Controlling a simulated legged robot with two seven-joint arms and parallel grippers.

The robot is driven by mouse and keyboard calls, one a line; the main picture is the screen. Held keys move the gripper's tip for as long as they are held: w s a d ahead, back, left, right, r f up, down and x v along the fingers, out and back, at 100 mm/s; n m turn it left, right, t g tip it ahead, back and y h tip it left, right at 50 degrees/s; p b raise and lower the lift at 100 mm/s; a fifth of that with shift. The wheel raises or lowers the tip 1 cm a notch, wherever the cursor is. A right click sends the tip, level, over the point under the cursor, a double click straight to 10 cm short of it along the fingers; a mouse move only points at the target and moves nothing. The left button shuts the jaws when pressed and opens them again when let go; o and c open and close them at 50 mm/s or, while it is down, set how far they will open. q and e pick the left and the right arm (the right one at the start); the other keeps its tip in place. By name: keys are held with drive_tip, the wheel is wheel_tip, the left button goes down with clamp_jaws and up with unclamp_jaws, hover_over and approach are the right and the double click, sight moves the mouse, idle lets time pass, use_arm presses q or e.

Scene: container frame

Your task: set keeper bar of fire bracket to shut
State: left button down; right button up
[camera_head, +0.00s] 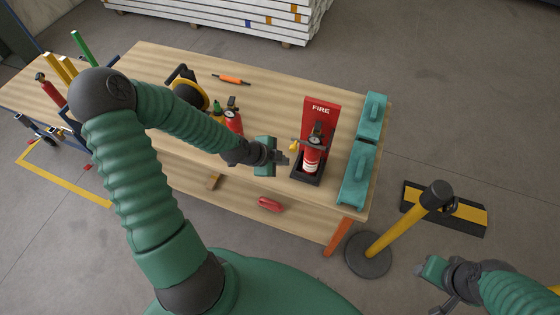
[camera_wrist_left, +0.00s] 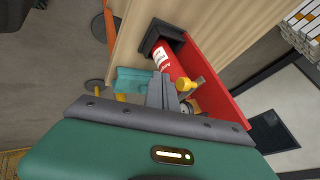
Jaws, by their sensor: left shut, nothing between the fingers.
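The fire bracket (camera_head: 322,108) is a red back panel marked FIRE with a black tray foot, near the right end of the bench. A red extinguisher (camera_head: 311,160) with a white label stands in it. A grey keeper bar (camera_head: 316,146) shows at the extinguisher's upper part, with a yellow knob (camera_head: 294,146) at its left. I cannot tell whether the bar is latched. My left gripper (camera_head: 284,159) is shut and empty, just left of the extinguisher and below the knob. In the left wrist view its fingers (camera_wrist_left: 161,92) partly cover the extinguisher (camera_wrist_left: 166,60), beside the knob (camera_wrist_left: 184,85). My right gripper (camera_head: 433,270) is away at lower right.
Teal objects (camera_head: 357,175) lie along the bench's right edge. Another red extinguisher (camera_head: 233,121) stands left of the bracket, partly behind my left arm. An orange tool (camera_head: 231,79) lies at the back. A yellow post (camera_head: 405,230) stands on the floor at right.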

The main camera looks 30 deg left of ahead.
use_arm(q)
drive_tip(key=p+v, duration=0.2)
drive_tip(key=v, duration=0.9)
drive_tip(key=s+d+f+n+g+y+b, duration=0.1)
drive_tip(key=s+d+f+n+g+b, duration=0.35)
drive_tip(key=f, duration=0.45)
drive_tip(key=s+d+r+n+y+b, duration=0.1)
drive_tip(key=d+n+b, duration=0.4)
drive_tip(key=n, duration=0.3)
drive_tip(key=shift+s+d+r+y, duration=0.3)
drive_tip(key=shift+s+d+r, duration=0.1)
drive_tip(key=shift+d, duration=0.45)
use_arm(e)
drive_tip(key=s+x, duration=0.1)
drive_tip(key=x, duration=0.6)
drive_tip(key=shift+s+f, duration=0.4)
drive_tip(key=shift+s, duration=0.2)
